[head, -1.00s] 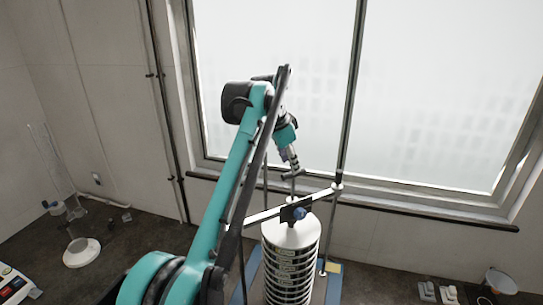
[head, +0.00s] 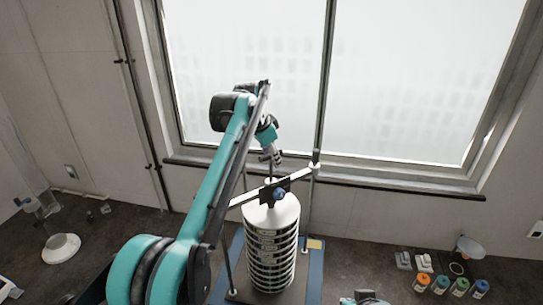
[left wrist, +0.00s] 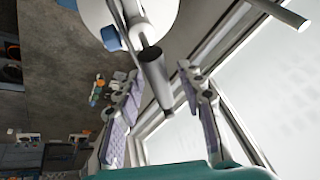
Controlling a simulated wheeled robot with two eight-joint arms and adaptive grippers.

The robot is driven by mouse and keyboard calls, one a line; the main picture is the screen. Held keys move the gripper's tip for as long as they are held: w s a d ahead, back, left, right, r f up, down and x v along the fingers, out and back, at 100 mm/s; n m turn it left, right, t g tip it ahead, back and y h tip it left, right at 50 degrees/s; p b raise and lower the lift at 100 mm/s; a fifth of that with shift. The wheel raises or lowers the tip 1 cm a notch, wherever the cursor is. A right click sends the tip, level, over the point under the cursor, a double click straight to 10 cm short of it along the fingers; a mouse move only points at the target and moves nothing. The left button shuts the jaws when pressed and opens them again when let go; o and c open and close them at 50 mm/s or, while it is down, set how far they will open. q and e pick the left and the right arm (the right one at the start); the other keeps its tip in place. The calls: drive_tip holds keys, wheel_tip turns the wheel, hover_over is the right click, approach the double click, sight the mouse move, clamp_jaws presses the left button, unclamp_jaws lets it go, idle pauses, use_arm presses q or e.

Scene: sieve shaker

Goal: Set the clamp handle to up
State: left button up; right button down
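In the head view the sieve stack (head: 268,262), with a white lid, stands under a pale crossbar (head: 245,199). A dark clamp block with a blue knob (head: 279,194) sits on the bar above the lid. My left gripper (head: 271,160) is just above the bar, by the upright rod over the lid. In the left wrist view its fingers (left wrist: 168,98) are spread apart. A grey cylindrical handle (left wrist: 155,78), dark at its near end, shows between them, nearer the left finger. I cannot tell whether it touches.
Upright posts (head: 309,205) flank the stack on a blue base (head: 316,280). A window (head: 400,90) is behind. Several colour-capped jars (head: 440,285) and a funnel (head: 468,246) stand at right. A white-based stand (head: 61,248) is at left.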

use_arm(q)
clamp_jaws()
drive_tip(key=shift+w+r+p, duration=0.1)
drive_tip(key=shift+r+p, duration=1.55)
drive_tip(key=shift+r, duration=0.2)
drive_tip(key=shift+w+f, duration=0.1)
drive_tip(key=shift+f, duration=0.05)
unclamp_jaws()
drive_tip(key=shift+s, duration=0.2)
